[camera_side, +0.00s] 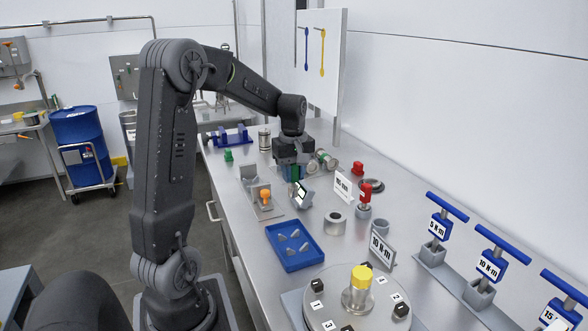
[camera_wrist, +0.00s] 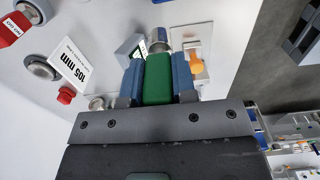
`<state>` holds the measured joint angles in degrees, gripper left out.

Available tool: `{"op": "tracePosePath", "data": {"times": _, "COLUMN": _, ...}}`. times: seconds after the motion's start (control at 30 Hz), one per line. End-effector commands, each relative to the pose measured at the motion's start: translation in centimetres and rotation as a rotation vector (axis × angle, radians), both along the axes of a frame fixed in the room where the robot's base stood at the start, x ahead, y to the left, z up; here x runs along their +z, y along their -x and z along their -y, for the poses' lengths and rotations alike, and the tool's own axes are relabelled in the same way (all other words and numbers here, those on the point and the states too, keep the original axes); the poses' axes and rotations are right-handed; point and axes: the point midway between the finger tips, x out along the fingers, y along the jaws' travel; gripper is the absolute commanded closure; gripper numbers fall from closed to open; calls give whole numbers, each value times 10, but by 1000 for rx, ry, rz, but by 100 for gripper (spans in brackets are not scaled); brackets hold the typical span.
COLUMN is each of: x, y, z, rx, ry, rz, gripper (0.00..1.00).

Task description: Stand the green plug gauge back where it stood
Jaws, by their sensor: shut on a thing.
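The green plug gauge (camera_wrist: 158,80) is gripped by its green handle between the two blue fingers of my gripper (camera_wrist: 157,72) in the wrist view. A pale metal cylinder (camera_wrist: 158,38) shows just past the handle; I cannot tell whether it is the gauge's own end. A red gauge (camera_side: 365,191) stands upright in a grey holder (camera_side: 363,211). An empty-looking grey cup (camera_side: 381,227) stands to its lower right.
Close to my gripper are a tilted display device (camera_side: 302,194), a plate with an orange knob (camera_side: 265,196) and cylinders lying on their sides (camera_side: 326,160). A size sign (camera_side: 343,187), a metal ring (camera_side: 335,222) and a blue tray (camera_side: 294,246) stand nearer the camera.

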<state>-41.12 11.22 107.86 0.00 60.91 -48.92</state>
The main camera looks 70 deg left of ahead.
Motion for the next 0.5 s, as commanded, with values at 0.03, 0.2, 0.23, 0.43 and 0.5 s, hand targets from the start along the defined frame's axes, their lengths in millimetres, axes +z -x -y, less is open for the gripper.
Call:
{"op": "tracePosePath", "data": {"times": 0.03, "x": -3, "y": 0, "z": 0, "rx": 0, "ry": 0, "rz": 0, "gripper": 100}}
{"op": "tracePosePath", "data": {"times": 0.2, "x": -11, "y": 0, "z": 0, "rx": 0, "ry": 1, "rz": -1, "gripper": 100}}
{"op": "tracePosePath", "data": {"times": 0.23, "x": -12, "y": 0, "z": 0, "rx": 0, "ry": 1, "rz": -1, "gripper": 100}}
{"op": "tracePosePath", "data": {"times": 0.43, "x": -21, "y": 0, "z": 0, "rx": 0, "ry": 0, "rz": 0, "gripper": 100}}
{"op": "tracePosePath", "data": {"times": 0.5, "x": -23, "y": 0, "z": 0, "rx": 0, "ry": 0, "rz": 0, "gripper": 100}}
